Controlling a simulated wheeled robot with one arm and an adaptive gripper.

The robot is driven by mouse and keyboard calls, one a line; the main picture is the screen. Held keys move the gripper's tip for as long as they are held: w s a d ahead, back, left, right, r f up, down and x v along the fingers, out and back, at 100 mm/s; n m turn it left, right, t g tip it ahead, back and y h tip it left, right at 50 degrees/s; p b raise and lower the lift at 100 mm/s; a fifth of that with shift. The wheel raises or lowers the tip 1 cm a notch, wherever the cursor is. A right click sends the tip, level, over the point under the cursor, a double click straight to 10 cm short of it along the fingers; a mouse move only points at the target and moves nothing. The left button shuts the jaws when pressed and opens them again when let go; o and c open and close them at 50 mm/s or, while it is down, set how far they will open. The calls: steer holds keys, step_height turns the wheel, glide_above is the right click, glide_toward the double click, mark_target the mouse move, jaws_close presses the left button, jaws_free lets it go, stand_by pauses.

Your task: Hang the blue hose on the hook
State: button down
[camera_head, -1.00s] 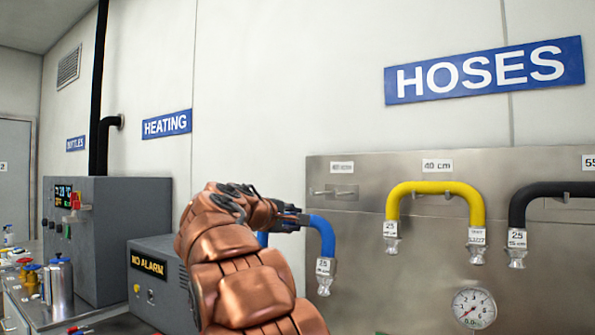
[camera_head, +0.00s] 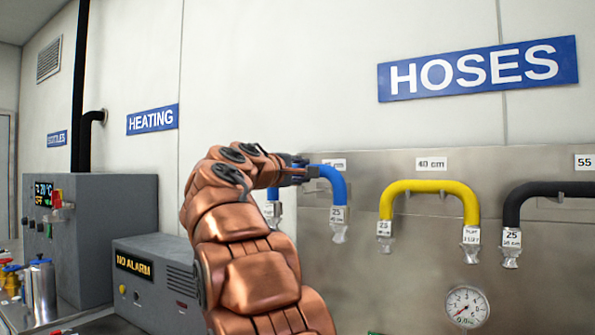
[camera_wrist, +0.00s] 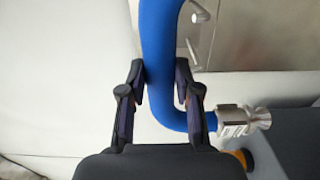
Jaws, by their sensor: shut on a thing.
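The blue hose (camera_head: 334,181) is bent in an arch with metal end fittings hanging down, in front of the steel panel's left part. My gripper (camera_head: 300,172) is shut on the hose near the top of its arch. In the wrist view, the fingers (camera_wrist: 160,78) stand on both sides of the blue hose (camera_wrist: 157,35), and one metal fitting points right. Two metal hook pegs (camera_wrist: 196,32) show just right of the hose in the wrist view. I cannot tell whether the hose touches them. In the head view the hose and gripper hide this hook.
A yellow hose (camera_head: 431,186) and a black hose (camera_head: 545,188) hang on the steel panel (camera_head: 390,265) to the right. A pressure gauge (camera_head: 467,306) is below them. A grey "NO ALARM" box (camera_head: 160,285) stands left of my arm.

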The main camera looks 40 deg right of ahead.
steer(key=w+d+f, duration=0.3)
steer(key=d, duration=0.7)
steer(key=shift+d+f, duration=0.15)
steer(key=shift+f, duration=0.05)
stand_by(1.4)
steer(key=shift+f, duration=0.1)
stand_by(0.6)
steer(key=c, duration=0.7)
jaws_free()
steer(key=shift+c, duration=0.2)
